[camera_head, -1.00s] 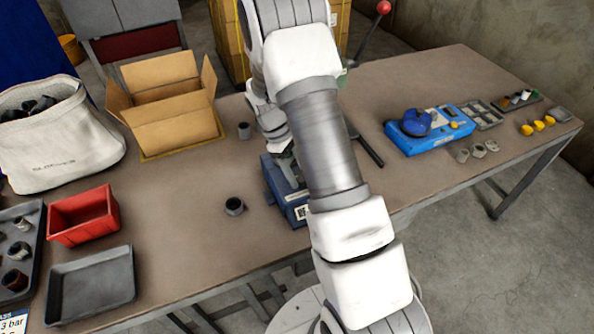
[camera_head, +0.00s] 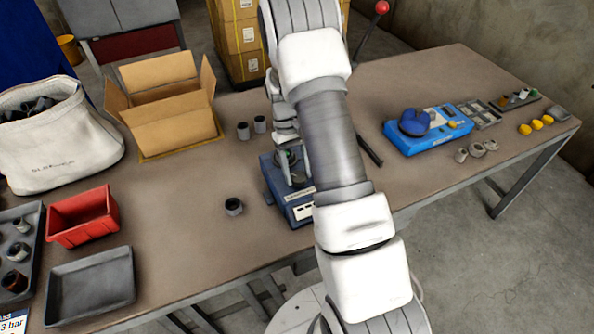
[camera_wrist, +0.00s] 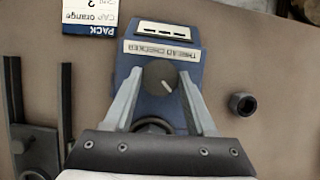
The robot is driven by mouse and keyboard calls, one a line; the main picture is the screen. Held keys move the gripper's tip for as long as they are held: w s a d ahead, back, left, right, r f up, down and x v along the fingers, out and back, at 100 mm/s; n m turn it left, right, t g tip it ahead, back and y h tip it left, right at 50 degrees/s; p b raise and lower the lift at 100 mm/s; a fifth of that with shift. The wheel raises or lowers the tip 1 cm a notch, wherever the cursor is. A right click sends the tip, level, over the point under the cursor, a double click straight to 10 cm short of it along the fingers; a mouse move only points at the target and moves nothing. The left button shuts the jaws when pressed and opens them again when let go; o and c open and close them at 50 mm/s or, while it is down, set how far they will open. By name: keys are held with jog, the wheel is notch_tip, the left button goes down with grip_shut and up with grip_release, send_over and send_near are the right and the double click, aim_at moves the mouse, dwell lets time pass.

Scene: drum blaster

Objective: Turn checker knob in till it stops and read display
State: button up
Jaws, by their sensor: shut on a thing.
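The blue thread checker (camera_head: 295,208) stands on the bench, partly hidden by my arm in the head view. A dark round port (camera_wrist: 153,125) lies below the knob, between the fingers.
A dark threaded ring (camera_head: 234,205) stands left of the checker; two more stand behind it. A pack card (camera_wrist: 90,15) lies beside the checker. A blue device (camera_head: 430,130) is on the right. A red bin (camera_head: 83,215) and grey tray (camera_head: 92,285) are on the left.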

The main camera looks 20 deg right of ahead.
dwell(0.4)
jog(key=o, duration=1.4)
jog(key=shift+c, duration=0.2)
jog(key=v, duration=1.7)
jog(key=shift+r+p, duration=0.25)
jog(key=shift+p, duration=0.2)
